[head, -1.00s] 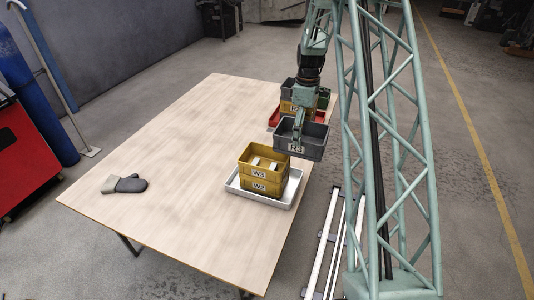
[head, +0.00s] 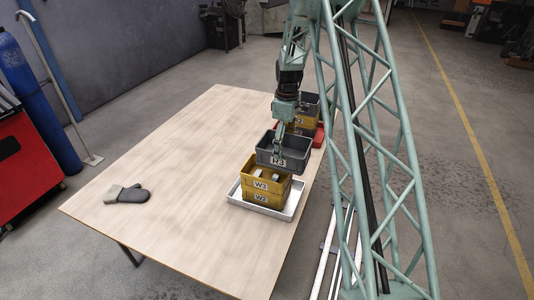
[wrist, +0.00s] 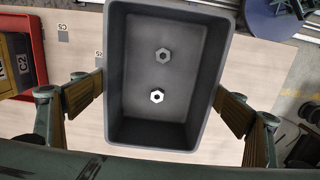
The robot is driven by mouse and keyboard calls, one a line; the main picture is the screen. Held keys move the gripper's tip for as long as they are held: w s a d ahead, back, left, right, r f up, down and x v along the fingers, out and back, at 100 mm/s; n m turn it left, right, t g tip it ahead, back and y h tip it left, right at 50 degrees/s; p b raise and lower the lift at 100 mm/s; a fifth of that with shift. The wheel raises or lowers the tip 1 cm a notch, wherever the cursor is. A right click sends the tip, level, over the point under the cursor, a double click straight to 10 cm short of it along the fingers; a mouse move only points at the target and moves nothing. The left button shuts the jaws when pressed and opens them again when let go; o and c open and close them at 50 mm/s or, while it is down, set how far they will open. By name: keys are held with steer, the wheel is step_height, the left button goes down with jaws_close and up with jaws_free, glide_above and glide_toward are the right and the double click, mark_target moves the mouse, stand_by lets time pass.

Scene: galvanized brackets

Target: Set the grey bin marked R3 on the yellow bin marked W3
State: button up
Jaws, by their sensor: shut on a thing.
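The grey bin marked R3 (head: 278,161) is held upright by my gripper (head: 281,145) over the yellow bin marked W3 (head: 262,184). I cannot tell whether its underside touches W3's rim or hangs just above it. In the wrist view the inside of the R3 bin (wrist: 130,70) shows two hex nuts, with my gripper's fingers (wrist: 162,105) on either side. W3 sits on a yellow bin marked W2 (head: 260,197) and has pale pieces inside; its back part is hidden by R3.
W2 stands in a white tray (head: 289,208) near the table's right edge. Behind is a red tray (head: 319,135) with a stack, including a yellow bin marked C2 (wrist: 22,66). Grey gloves (head: 128,194) lie at the left. The table's middle is clear.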

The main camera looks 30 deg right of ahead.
steer(key=w+a, duration=0.1)
steer(key=a, duration=0.1)
steer(key=w+a, duration=0.1)
steer(key=a, duration=0.1)
steer(key=w+a, duration=0.1)
steer(key=a, duration=0.1)
steer(key=shift+w+a+f+p, duration=0.35)
steer(key=shift+w+p, duration=0.05)
steer(key=shift+f, duration=0.1)
steer(key=shift+f, duration=1.7)
steer(key=shift+f, duration=0.6)
steer(key=o, duration=1.1)
steer(key=shift+c, duration=0.2)
steer(key=shift+r, duration=0.1)
